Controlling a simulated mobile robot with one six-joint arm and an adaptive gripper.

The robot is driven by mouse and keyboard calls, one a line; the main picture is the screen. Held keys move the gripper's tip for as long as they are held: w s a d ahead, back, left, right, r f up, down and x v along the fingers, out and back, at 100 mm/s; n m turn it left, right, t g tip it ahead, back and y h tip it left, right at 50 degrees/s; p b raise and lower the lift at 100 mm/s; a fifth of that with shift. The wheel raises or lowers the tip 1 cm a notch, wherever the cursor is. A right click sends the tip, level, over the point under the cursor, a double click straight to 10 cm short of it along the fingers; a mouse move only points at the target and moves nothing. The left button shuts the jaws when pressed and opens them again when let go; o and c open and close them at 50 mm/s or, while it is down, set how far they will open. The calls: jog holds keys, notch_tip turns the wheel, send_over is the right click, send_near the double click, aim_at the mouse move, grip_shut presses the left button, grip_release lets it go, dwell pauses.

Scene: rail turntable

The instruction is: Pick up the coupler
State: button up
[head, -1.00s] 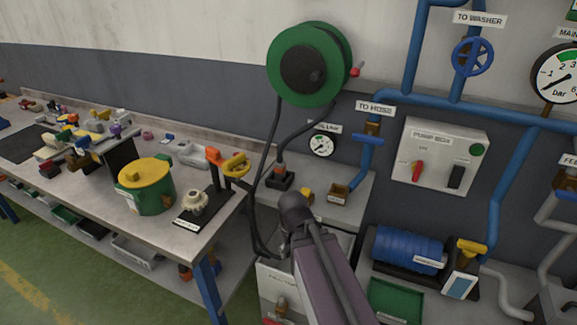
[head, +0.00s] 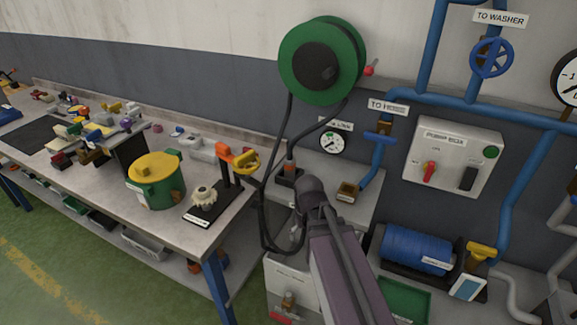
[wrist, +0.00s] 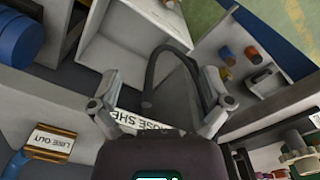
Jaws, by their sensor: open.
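No part is labelled as the coupler. The likeliest is the small orange-brown fitting (head: 291,168) in a black holder on the grey shelf, at the end of a black hose from the green reel, in the head view. My gripper (wrist: 160,97) is open in the wrist view, its two fingers spread above the shelf's edge label with nothing seen between their tips. The black hose (wrist: 156,65) loops just beyond the fingers. The fitting is not clearly seen there. In the head view my arm hides the gripper.
The green hose reel (head: 318,62) hangs on the wall above. A brass port labelled LINE OUT (wrist: 52,142) is left in the wrist view. The workbench (head: 100,211) at left carries a green-yellow pot (head: 153,183) and a stand with a pale gear (head: 204,196). Blue pipes line the wall.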

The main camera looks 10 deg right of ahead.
aim_at(290, 154)
jog(key=w+r+n+p, duration=0.2)
jog(key=w+r+p, duration=0.8)
jog(key=w, duration=0.3)
jog(key=w+r+n+p, duration=0.3)
jog(key=w+r+p, duration=0.7)
jog(key=w, duration=0.3)
jog(key=shift+w+d+r+n+p, duration=0.25)
jog(key=shift+w+r+n+p, duration=0.1)
jog(key=shift+r, duration=0.5)
jog(key=shift+f, duration=0.15)
notch_tip(290, 154, down, 8)
jog(key=b, duration=0.8)
jog(key=shift+f+b, duration=0.15)
jog(key=shift+b, duration=0.15)
jog(key=shift+f+b, duration=2.6)
grip_shut()
